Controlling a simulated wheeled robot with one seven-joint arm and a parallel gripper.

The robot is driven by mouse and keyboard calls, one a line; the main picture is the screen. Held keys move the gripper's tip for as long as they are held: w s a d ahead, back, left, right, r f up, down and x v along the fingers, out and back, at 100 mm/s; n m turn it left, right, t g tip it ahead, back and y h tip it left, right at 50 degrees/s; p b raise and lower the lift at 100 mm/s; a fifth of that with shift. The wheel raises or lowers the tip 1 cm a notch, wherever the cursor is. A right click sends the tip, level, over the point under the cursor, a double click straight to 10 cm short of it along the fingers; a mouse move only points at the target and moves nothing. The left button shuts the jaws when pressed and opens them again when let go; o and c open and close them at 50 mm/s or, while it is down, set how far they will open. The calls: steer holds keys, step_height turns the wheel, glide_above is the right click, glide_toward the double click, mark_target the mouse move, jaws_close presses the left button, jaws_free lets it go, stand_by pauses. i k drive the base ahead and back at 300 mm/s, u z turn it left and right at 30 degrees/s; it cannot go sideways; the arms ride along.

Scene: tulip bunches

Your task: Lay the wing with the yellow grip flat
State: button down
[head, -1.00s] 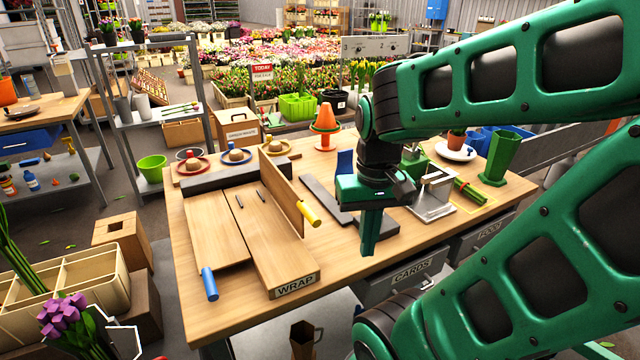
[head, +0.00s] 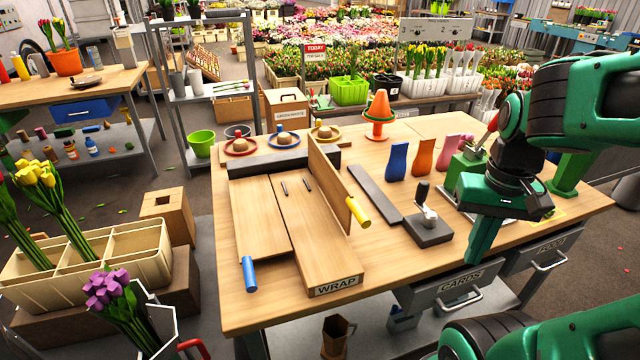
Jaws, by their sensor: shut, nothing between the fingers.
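The wing with the yellow grip (head: 329,178) is a wooden panel standing raised along the right side of the wrap board (head: 318,252). Its yellow grip (head: 358,211) sticks out at the near end. The other wing (head: 259,218), with the blue grip (head: 249,274), lies flat on the left. My gripper (head: 484,240) is shut and empty. It points down over the front right of the bench, well to the right of the yellow grip and apart from it.
A dark block with a lever (head: 428,228) and a dark grey strip (head: 374,193) lie between the raised wing and my gripper. Blue (head: 397,161), orange (head: 423,158) and pink sleeves stand behind. An orange cone (head: 379,116) stands at the back.

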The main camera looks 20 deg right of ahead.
mark_target(343, 203)
steer(key=u, duration=2)
steer(key=k, duration=0.85)
steer(key=z, duration=2.45)
